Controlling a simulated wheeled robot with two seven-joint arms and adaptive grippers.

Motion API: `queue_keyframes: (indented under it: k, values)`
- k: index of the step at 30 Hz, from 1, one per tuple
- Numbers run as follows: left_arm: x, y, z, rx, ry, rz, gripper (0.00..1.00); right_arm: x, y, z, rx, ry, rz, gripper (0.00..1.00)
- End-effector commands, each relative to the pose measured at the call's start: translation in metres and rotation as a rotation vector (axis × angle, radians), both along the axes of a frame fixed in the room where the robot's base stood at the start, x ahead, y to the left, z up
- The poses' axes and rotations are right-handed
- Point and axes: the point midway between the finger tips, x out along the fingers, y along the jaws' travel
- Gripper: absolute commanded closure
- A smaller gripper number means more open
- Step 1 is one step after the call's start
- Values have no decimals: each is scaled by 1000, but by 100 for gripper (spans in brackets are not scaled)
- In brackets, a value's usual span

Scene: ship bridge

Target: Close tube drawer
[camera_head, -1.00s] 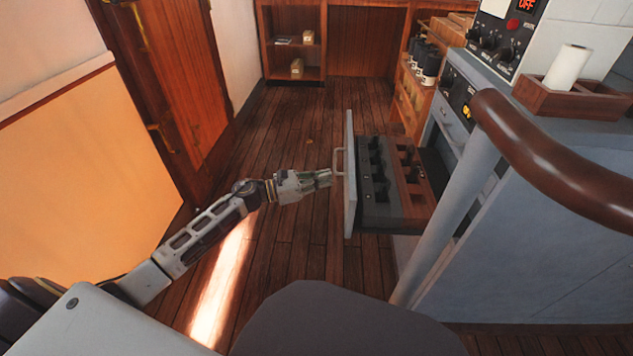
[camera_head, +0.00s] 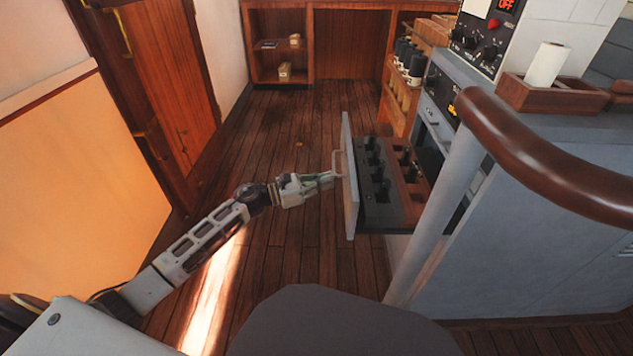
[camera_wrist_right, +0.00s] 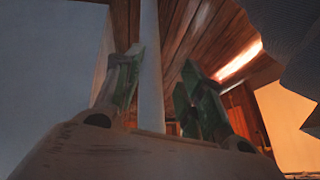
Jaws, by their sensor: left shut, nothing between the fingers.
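The tube drawer (camera_head: 395,208) sticks out to the left from the grey-blue console. Its flat grey front panel (camera_head: 350,200) faces left and has a pale handle (camera_head: 337,163). Inside are a dark rack and a brown wooden rack with several slots. My left gripper (camera_head: 328,180) is shut and empty, its fingertips at the handle and close to the front panel; I cannot tell if they touch it. My right gripper (camera_wrist_right: 163,68) shows only in the right wrist view, its fingers apart, with a pale post seen between them.
A grey post (camera_head: 440,205) and a brown handrail (camera_head: 540,145) stand right of the drawer. A wooden box (camera_head: 545,97) with a white roll sits on the console. Bottles (camera_head: 415,72) stand on a shelf behind. The wooden floor (camera_head: 280,240) left of the drawer is clear.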

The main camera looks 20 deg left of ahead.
Motion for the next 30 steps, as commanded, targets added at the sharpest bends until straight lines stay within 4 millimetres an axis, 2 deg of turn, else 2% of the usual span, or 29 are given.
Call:
queue_keyframes:
  k: [11,30]
  values:
    - [19,-67,1,-1,-3,-3,100,-11,1,-14,10,18,-4,60]
    - [52,-183,1,-1,-2,-2,100,-4,4,-25,32,-17,-17,60]
